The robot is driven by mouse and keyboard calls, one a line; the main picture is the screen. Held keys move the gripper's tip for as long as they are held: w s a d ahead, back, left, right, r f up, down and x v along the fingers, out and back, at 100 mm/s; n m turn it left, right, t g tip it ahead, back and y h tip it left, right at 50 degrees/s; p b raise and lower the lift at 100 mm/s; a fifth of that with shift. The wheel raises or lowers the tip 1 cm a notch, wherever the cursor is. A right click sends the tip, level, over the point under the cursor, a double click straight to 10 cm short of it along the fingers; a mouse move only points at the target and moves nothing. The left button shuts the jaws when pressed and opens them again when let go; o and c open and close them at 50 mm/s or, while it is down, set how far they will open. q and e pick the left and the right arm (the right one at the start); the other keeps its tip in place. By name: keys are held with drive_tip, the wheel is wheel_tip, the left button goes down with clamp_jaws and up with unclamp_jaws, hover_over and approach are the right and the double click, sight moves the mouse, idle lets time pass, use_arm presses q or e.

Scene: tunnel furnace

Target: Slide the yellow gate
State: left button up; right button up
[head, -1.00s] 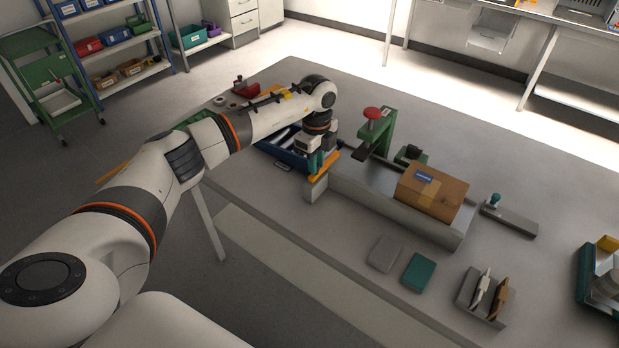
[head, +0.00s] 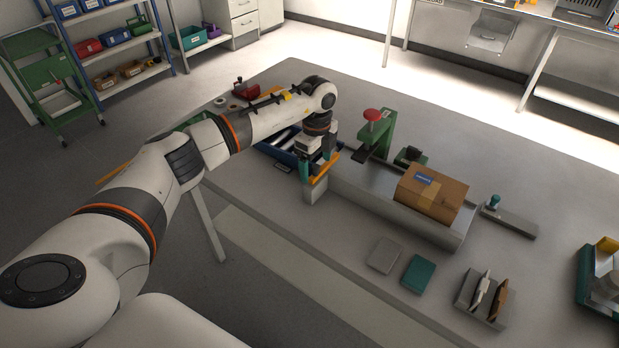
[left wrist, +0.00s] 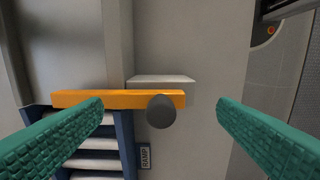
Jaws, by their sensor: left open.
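The yellow gate (head: 323,169) is an orange-yellow bar across the left end of the grey channel. In the left wrist view the gate (left wrist: 75,99) runs sideways, with a round dark knob (left wrist: 161,111) near its right end. My left gripper (head: 317,163) is over the gate, pointing down. Its teal fingers are open, and in the left wrist view the gripper (left wrist: 160,106) has the knob between its fingertips, apart from both. The left finger overlaps the bar in that view; I cannot tell whether they touch. My right gripper is not in view.
A cardboard box (head: 431,195) sits on the channel (head: 400,212). A green press with a red knob (head: 373,115) stands behind it. A blue roller ramp (head: 276,151) adjoins the gate at the left. Grey and teal pads (head: 419,274) lie in front.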

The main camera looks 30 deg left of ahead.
use_arm(q)
wheel_tip(320, 180, up, 7)
drive_tip(key=p, duration=0.5)
drive_tip(key=shift+f, duration=0.1)
